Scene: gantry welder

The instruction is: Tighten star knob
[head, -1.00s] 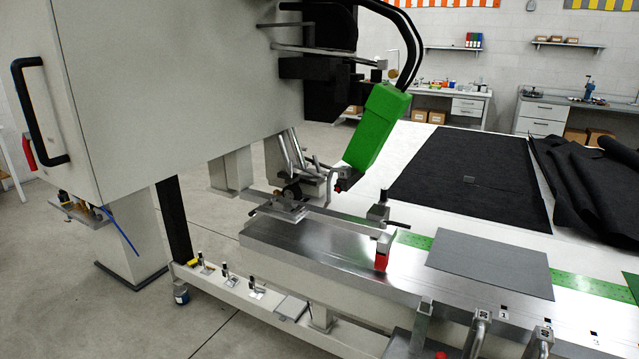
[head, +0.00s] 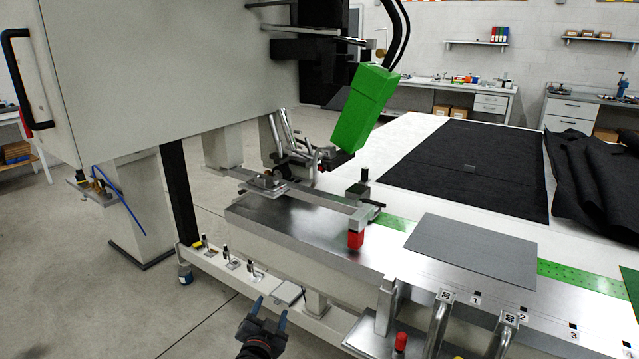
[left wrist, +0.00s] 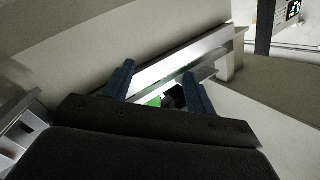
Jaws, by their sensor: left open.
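My left gripper (head: 270,308) is at the bottom of the head view, below and in front of the metal work table (head: 290,228). Its two blue fingers are apart with nothing between them. The fingers also show in the left wrist view (left wrist: 158,85); a small dark part (left wrist: 173,98) and a bit of green appear beyond them. I cannot clearly make out a star knob. Small dark parts (head: 282,172) sit by the bracket under the welder, too small to tell. My right gripper is out of view.
A green welding head (head: 367,105) hangs over the table's far side. A grey sheet (head: 470,250) lies to the right. A low rail with small clamps (head: 232,262) runs along the front. Open floor lies at lower left.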

